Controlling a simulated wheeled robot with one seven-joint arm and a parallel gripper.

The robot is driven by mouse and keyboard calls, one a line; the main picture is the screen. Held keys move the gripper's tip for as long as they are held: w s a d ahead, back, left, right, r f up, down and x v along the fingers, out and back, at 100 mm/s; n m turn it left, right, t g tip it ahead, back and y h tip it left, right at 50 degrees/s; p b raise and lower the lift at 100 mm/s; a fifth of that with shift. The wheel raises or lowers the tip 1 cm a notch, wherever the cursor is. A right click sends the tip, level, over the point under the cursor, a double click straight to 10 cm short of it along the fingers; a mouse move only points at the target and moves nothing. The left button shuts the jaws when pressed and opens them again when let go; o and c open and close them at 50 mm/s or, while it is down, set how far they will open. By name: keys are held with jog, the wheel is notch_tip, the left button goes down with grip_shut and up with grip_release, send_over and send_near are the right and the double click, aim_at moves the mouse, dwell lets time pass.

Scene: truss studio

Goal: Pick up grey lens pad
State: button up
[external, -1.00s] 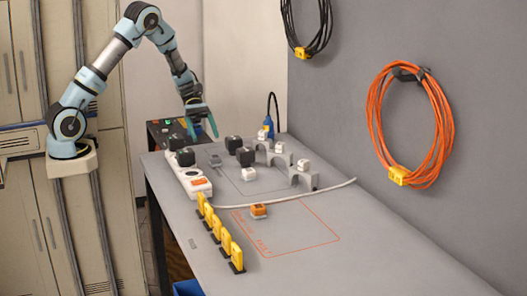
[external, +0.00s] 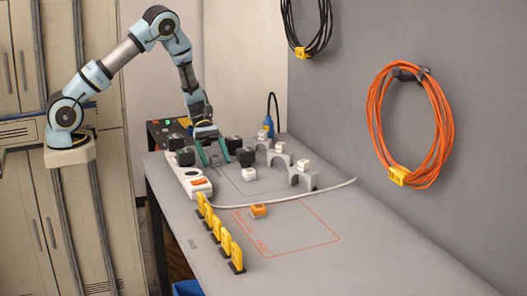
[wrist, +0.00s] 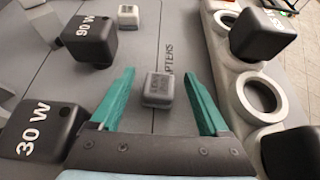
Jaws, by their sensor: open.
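A black 30 W block (wrist: 38,130) and a 90 W block (wrist: 90,38) lie left of my fingers, with a small white block (wrist: 126,14) beyond. A white power strip (wrist: 238,85) with black plugs runs close on the right. Yellow upright tags (external: 222,238) line the table edge.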

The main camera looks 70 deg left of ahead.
grip_shut()
dwell(0.6)
